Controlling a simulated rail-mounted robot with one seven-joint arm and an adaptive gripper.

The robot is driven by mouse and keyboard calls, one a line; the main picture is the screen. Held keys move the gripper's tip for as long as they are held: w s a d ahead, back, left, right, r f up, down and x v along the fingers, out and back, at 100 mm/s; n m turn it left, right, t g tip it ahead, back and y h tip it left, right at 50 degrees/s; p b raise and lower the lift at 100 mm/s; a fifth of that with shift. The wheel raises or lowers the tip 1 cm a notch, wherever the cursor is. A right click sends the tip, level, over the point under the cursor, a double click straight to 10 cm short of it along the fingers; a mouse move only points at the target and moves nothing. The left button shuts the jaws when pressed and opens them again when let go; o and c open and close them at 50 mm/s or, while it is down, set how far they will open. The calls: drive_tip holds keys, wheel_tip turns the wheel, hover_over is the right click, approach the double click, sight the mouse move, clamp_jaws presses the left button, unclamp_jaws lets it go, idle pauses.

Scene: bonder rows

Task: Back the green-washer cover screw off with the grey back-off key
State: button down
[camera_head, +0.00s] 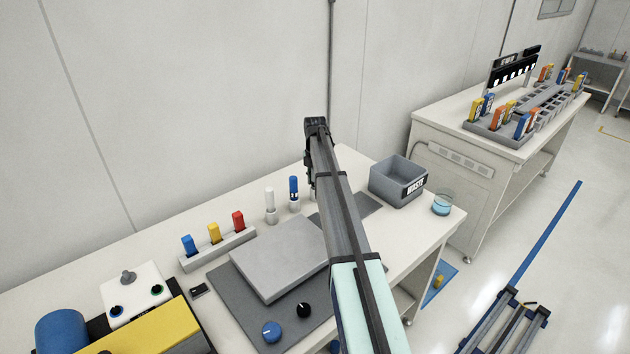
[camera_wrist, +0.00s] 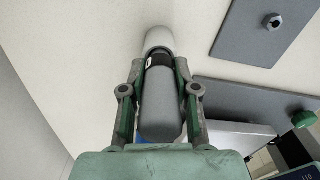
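My gripper (camera_head: 312,188) is at the back of the bench, just right of a blue-handled tool (camera_head: 294,188) in a holder. In the wrist view its two fingers (camera_wrist: 160,72) straddle a grey rounded handle (camera_wrist: 161,105) with a black collar, which looks like the grey key. A white cylinder (camera_wrist: 158,38) lies beyond the collar. The fingers are very close to the handle, but contact is unclear. In the head view the grey handle is hidden behind my gripper. A small green ring with a dark centre (camera_head: 157,289), perhaps the green-washer screw, is on a white block (camera_head: 135,296) at left.
A white-handled tool (camera_head: 270,200) stands left of the blue one. A rack (camera_head: 218,251) holds blue, yellow and red pieces. A grey slab (camera_head: 280,258) lies on a mat.

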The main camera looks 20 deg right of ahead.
drive_tip(key=shift+r, duration=0.1)
drive_tip(key=shift+r+p, duration=1.7)
drive_tip(key=shift+r, duration=1.95)
